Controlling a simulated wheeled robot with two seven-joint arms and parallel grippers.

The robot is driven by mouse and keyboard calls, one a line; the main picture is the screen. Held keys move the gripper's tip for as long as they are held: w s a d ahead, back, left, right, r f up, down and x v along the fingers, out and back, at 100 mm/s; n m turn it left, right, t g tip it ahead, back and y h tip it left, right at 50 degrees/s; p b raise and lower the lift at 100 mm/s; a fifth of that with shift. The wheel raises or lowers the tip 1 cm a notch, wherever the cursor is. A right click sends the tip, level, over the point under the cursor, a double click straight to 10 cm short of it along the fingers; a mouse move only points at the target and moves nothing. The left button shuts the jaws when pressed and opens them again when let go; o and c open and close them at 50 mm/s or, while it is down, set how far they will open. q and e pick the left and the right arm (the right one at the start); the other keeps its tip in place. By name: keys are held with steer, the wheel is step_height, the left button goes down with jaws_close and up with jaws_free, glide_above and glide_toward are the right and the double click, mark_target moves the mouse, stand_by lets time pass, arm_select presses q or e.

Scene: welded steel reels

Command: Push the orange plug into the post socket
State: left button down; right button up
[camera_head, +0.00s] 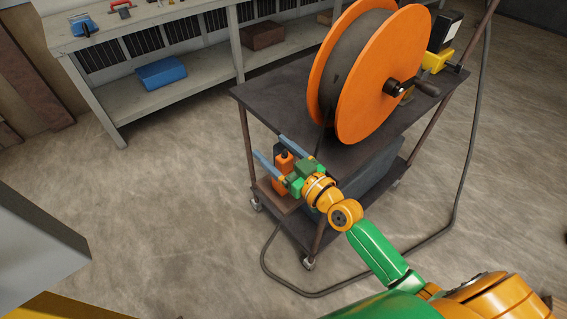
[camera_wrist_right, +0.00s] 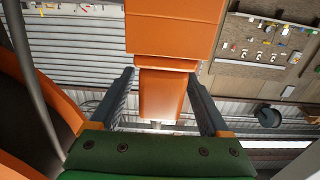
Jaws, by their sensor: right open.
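An orange plug (camera_head: 284,161) is at the left side of the cart, just below its top deck. My right gripper (camera_head: 269,147) reaches it from the front right, with its two blue-grey fingers open on either side of the plug. In the right wrist view the plug (camera_wrist_right: 163,95) stands between the open fingers, with a gap on both sides; a wider orange body (camera_wrist_right: 175,25) is beyond it. I cannot make out the post socket for certain in either view. My left gripper is not in view.
A large orange cable reel (camera_head: 381,85) stands on the dark wheeled cart (camera_head: 275,98). A loose black cable (camera_head: 420,243) loops across the floor around the cart. A grey workbench (camera_head: 160,22) with a blue box (camera_head: 162,73) stands behind. The floor left of the cart is clear.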

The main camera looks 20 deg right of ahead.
steer(key=shift+s+r, duration=0.1)
steer(key=shift+s, duration=0.05)
steer(key=c, duration=0.6)
jaws_close()
step_height(320, 180, up, 10)
steer(key=p, duration=0.3)
stand_by(0.8)
